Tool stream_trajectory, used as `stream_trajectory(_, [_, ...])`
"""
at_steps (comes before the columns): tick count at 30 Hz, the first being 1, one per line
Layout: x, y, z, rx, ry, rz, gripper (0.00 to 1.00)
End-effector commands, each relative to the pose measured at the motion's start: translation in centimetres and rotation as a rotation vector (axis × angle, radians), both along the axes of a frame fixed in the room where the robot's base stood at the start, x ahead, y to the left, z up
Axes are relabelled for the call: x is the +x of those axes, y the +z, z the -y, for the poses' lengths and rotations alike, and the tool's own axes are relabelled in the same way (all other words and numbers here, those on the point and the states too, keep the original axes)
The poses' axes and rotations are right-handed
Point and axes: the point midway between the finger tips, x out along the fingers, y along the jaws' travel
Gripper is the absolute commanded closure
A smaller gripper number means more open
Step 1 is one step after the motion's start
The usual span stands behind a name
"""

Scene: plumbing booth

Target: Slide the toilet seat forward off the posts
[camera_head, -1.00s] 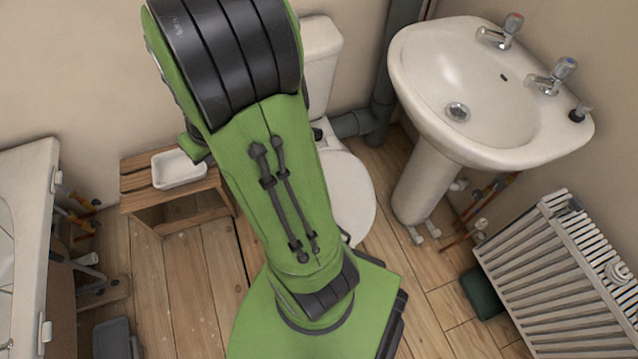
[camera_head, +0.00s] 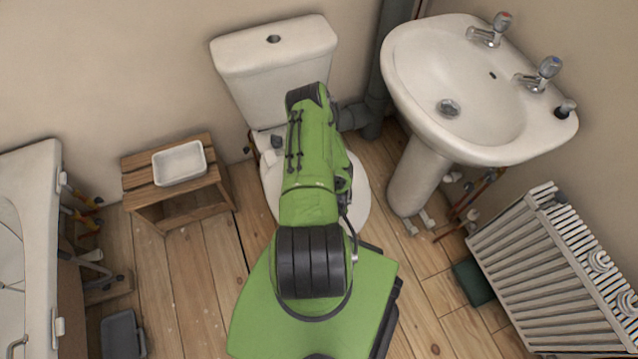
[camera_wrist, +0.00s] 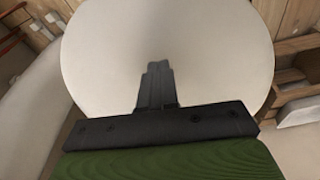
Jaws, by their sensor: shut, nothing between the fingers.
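The toilet seat (camera_head: 359,205) is a white rounded disc, largely covered by my green arm in the head view. In the wrist view, the pale seat (camera_wrist: 215,50) fills the middle, its rounded edge towards the top. My gripper (camera_wrist: 157,72) is shut and empty, its dark fingers over the seat's surface. I cannot tell whether they touch it. A small dark piece (camera_head: 276,141) shows at the back left of the seat; I cannot tell if it is a post. The white cistern (camera_head: 275,65) stands behind.
A wooden stool (camera_head: 143,180) with a white dish (camera_head: 180,163) stands left of the toilet. The basin (camera_head: 420,70) and its pedestal (camera_head: 414,180) stand right, with a grey pipe (camera_head: 372,105) between. A radiator (camera_head: 540,270) is far right. Some floorboards (camera_head: 190,260) are bare.

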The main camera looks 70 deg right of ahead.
Motion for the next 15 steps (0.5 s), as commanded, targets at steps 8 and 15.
stream_trajectory(8, [3.5,-0.3,4.3,-0.006,0.008,0.003,1.00])
stream_trajectory(15, [6.6,-0.2,8.4,-0.005,0.006,0.002,1.00])
